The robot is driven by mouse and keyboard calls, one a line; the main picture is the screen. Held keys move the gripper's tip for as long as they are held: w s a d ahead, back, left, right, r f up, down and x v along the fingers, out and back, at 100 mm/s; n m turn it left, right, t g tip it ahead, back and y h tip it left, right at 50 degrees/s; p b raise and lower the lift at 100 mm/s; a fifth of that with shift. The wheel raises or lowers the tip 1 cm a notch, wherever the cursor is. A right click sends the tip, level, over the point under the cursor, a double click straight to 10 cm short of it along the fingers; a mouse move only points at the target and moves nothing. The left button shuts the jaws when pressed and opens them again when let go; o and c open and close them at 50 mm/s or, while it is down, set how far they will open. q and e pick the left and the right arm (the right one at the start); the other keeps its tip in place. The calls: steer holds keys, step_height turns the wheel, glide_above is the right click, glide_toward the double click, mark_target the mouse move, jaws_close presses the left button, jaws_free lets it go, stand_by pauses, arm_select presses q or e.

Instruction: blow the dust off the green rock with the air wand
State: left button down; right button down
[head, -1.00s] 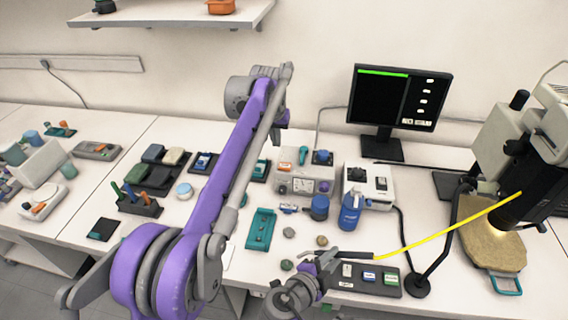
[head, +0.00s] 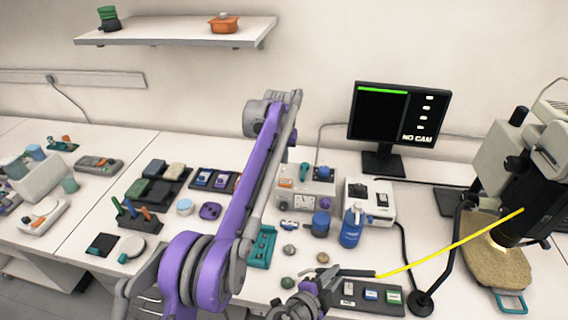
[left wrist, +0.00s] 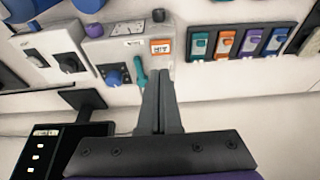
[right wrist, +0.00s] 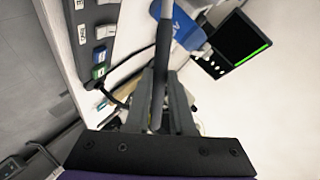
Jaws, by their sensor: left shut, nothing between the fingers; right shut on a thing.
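A small greenish rock (head: 288,283) lies on the bench near its front edge, just left of my right gripper (head: 322,288). A brownish rock (head: 323,257) and a grey rock (head: 289,250) lie close behind it. My right gripper is shut on the dark handle of the air wand (head: 355,273). The wand's long yellow tube (head: 440,248) slants right, its far end at the microscope in the picture. In the right wrist view the dark shaft (right wrist: 161,50) rises between the fingers. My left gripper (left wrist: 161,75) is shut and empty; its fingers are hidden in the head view.
The microscope (head: 515,190) stands at right over a tan stage (head: 495,265). A blue bottle (head: 351,230), a dark tray of small blocks (head: 390,308) and a bent black lamp arm (head: 445,255) crowd the right side. A monitor (head: 400,112) stands behind.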

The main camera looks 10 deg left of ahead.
arm_select(q)
glide_above(285, 188)
step_height(285, 188, down, 11)
steer(key=shift+s+r, duration=0.1)
steer(key=shift+r, duration=0.05)
steer(key=shift+f, duration=0.5)
steer(key=shift+f, duration=0.75)
steer(key=shift+s+f, duration=0.15)
steer(key=shift+f, duration=0.1)
